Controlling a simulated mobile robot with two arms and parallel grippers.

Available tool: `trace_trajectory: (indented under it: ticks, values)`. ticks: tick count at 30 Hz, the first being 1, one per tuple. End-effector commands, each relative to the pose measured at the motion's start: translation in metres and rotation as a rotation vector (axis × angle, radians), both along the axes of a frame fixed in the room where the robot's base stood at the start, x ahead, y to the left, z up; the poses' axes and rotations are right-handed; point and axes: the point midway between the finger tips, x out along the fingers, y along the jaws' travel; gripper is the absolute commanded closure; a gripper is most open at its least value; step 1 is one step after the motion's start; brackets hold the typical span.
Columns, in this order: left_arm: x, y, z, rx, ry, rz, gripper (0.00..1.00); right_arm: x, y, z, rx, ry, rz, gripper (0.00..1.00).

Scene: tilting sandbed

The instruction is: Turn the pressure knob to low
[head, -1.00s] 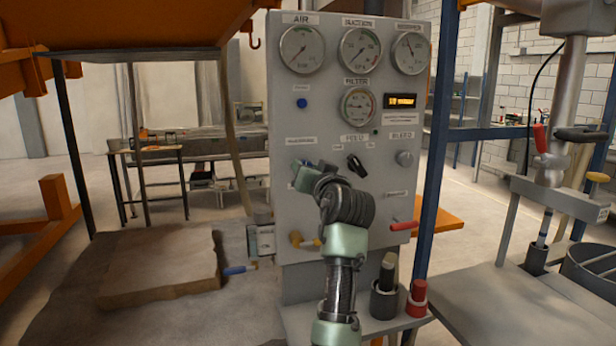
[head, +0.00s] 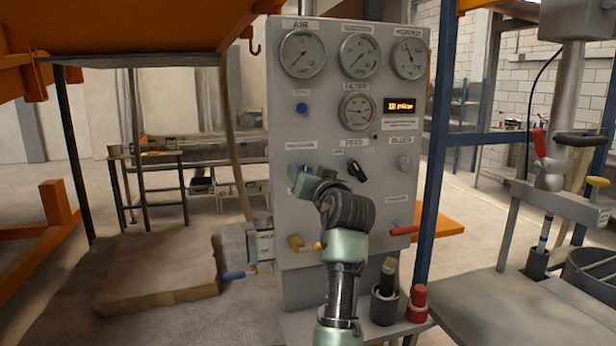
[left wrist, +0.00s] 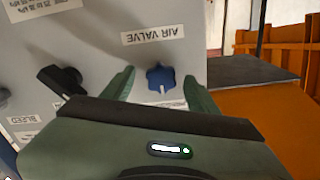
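A blue knob with a white pointer line (left wrist: 161,78) sits on the grey panel (left wrist: 100,40) in the left wrist view, under a label that seems to read AIR VALVE. My left gripper (left wrist: 160,84) is open, with one green finger on each side of this knob and a visible gap to each. In the head view my left gripper (head: 305,180) is at the panel's left side and mostly hides the knob there. I cannot tell from the small labels which knob is the pressure knob. My right gripper is not in view.
A black knob (head: 357,171) sits just right of the gripper; a grey knob (head: 404,163) is further right. Gauges (head: 302,53) and a lit display (head: 399,105) are above. A red lever (head: 403,230) and yellow valve (head: 302,244) are below.

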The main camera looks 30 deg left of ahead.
Motion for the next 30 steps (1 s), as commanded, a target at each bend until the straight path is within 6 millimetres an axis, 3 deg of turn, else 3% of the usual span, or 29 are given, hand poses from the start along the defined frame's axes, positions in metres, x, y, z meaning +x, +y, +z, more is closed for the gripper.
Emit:
trace_trajectory:
  ticks: [5,18,30]
  values:
    - [-0.005,-0.006,0.000,0.001,-0.003,-0.001,0.41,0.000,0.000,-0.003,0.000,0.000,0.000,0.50]
    - [-0.047,-0.057,-0.002,0.000,0.000,-0.002,0.41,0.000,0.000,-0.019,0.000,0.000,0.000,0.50]
    - [-0.051,-0.060,0.000,0.001,0.001,0.000,0.41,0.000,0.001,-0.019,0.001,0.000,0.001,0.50]
